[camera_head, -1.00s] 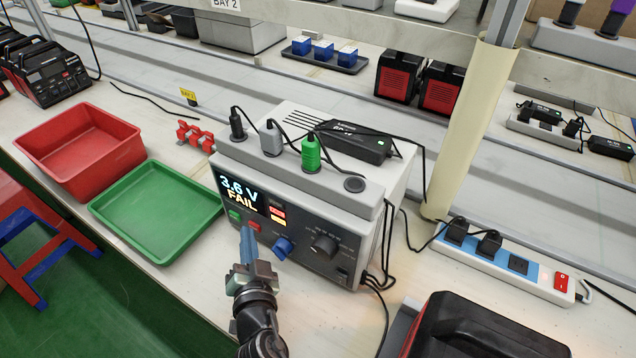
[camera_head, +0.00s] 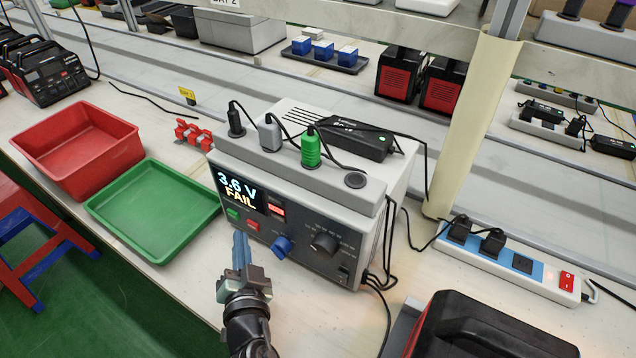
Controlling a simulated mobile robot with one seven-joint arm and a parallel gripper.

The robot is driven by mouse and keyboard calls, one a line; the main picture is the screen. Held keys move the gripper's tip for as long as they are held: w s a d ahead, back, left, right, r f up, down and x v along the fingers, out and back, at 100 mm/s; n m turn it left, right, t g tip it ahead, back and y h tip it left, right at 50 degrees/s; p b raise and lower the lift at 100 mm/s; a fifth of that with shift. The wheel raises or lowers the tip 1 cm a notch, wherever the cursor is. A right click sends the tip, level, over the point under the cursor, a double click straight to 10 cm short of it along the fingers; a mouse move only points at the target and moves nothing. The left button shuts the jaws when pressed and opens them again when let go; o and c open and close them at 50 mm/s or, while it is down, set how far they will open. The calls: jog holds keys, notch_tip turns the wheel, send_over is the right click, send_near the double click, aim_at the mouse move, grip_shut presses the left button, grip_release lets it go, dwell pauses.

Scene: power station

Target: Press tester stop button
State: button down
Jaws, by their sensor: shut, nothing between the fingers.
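The tester (camera_head: 330,225) is a grey box with a dark front panel. Its display (camera_head: 238,192) reads 3.6 V FAIL, and a red lamp (camera_head: 277,210) is lit beside it. Below the display are a green button (camera_head: 232,213) and a red button (camera_head: 253,225), likely the stop button; its lettering is too small to read. My gripper (camera_head: 240,238) is shut and empty, its blue fingertips just left of and below the red button. The red button is in clear view, and the fingertips look apart from it.
A blue knob (camera_head: 281,247) and a black knob (camera_head: 324,243) stick out right of the buttons. A green tray (camera_head: 150,212) and a red bin (camera_head: 75,150) lie left. A power strip (camera_head: 510,262) and a black case (camera_head: 490,330) stand right.

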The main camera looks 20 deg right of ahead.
jog(key=s+a+b, duration=0.1)
jog(key=a+b, duration=0.1)
jog(key=s+a+b, duration=0.1)
jog(key=shift+s+a+f, duration=0.25)
jog(key=shift+s+a, duration=0.05)
jog(key=shift+s+a+r+b, duration=0.2)
jog(key=shift+s+a+b, duration=0.2)
jog(key=shift+b, duration=0.1)
jog(key=shift+w, duration=0.1)
